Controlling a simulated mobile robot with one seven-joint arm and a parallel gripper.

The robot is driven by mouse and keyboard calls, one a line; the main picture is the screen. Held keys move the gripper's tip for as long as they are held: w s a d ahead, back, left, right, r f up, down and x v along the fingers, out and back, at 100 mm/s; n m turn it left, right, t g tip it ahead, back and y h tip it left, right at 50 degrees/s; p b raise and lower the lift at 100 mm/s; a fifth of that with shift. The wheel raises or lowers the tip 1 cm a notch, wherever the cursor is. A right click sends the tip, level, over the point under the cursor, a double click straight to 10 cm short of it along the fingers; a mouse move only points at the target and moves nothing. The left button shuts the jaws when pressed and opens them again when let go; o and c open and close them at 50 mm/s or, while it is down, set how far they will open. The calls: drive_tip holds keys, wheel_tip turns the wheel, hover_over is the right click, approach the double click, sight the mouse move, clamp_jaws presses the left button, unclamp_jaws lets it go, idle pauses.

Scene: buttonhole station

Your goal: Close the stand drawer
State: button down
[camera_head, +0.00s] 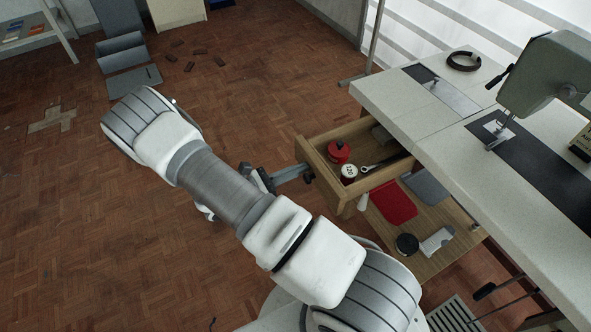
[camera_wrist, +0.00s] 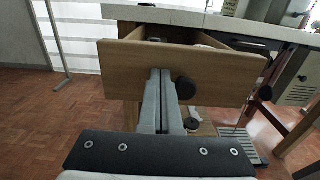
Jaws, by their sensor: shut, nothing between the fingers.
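The stand drawer (camera_head: 343,208) is a light wooden drawer, pulled out from under the white sewing table. Its front panel (camera_wrist: 116,70) with a dark round knob (camera_wrist: 185,88) faces my gripper in the wrist view. In the head view it holds a red round tin (camera_head: 339,151), a white-topped spool (camera_head: 348,173) and a dark tool with a ring handle (camera_head: 368,168). My gripper (camera_head: 304,171) is shut and empty, with its fingertips (camera_wrist: 160,74) at the drawer front, just left of the knob in the wrist view. I cannot tell whether they touch the panel.
A lower wooden shelf (camera_head: 431,218) holds a red pad (camera_head: 393,202) and a dark round item (camera_head: 406,244). Open parquet floor (camera_head: 240,95) lies to the left.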

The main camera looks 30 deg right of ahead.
sight(335, 154)
drive_tip(key=shift+d, duration=0.1)
drive_tip(key=d, duration=1.6)
drive_tip(key=d+p, duration=0.1)
drive_tip(key=d, duration=0.7)
drive_tip(key=shift+w+d, duration=0.3)
drive_tip(key=shift+w, duration=0.1)
drive_tip(key=shift+d+r, duration=0.1)
drive_tip(key=shift+d, duration=0.45)
drive_tip(key=shift+a, duration=0.4)
drive_tip(key=a+p, duration=0.1)
drive_tip(key=a, duration=0.6)
drive_tip(key=a+p, duration=0.1)
drive_tip(key=a, duration=0.6)
drive_tip(key=shift+s, duration=0.2)
